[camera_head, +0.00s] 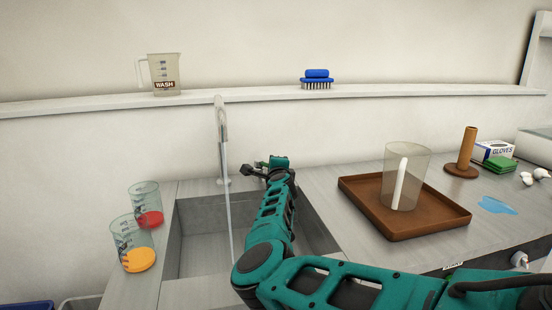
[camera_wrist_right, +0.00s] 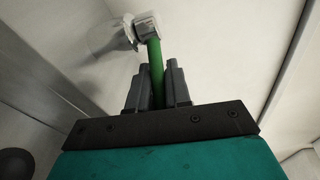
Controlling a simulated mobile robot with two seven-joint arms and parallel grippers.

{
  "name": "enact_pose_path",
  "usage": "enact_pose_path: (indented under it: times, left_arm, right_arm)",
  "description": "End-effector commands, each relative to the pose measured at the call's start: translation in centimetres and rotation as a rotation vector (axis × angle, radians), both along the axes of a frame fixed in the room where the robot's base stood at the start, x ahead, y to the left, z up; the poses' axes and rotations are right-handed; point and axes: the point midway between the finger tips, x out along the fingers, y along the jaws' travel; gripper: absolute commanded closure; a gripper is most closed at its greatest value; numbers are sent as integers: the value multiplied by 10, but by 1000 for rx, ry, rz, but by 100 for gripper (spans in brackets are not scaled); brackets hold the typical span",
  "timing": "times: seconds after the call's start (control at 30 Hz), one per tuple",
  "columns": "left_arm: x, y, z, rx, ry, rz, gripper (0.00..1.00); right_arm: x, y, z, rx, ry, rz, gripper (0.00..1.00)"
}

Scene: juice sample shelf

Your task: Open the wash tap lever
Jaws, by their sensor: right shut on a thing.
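The wash tap (camera_head: 222,140) stands at the back edge of the sink (camera_head: 205,215), with a tall curved spout. A thin, pale, water-like stream (camera_head: 228,205) runs from the spout down into the sink. My right gripper (camera_head: 254,168) is beside the tap's base, to its right. In the right wrist view, the green lever (camera_wrist_right: 154,58) comes out of a pale tap fitting (camera_wrist_right: 145,25) and runs down between the two dark fingers of my right gripper (camera_wrist_right: 158,85), which is shut on it. In the head view the lever is mostly hidden at the gripper. My left gripper is not in view.
Two beakers, one with red (camera_head: 147,205) and one with orange (camera_head: 135,243) contents, stand left of the sink. A brown tray (camera_head: 435,222) holding a clear cup (camera_head: 408,170) is to the right. A WASH jug (camera_head: 163,75) and blue brush (camera_head: 317,79) sit on the shelf.

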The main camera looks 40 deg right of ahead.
Motion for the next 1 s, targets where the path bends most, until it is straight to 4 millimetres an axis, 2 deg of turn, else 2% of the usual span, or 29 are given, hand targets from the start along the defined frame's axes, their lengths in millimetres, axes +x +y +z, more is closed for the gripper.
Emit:
enact_pose_path:
  times: [0.03, 0.4, 0.9, 0.93, 1.0]
  left_arm:
    - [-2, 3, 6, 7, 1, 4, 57]
    - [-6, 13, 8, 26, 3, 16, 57]
    - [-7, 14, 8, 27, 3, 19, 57]
    - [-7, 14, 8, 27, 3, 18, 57]
    - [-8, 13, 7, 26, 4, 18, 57]
  right_arm:
    - [0, 5, 3, 4, 4, -22, 100]
    - [-3, 9, 0, 2, 3, -154, 100]
    - [-3, 9, -1, 2, 2, -171, 100]
    - [-3, 9, -1, 2, 2, -171, 80]
    - [-3, 9, -1, 2, 2, -171, 73]
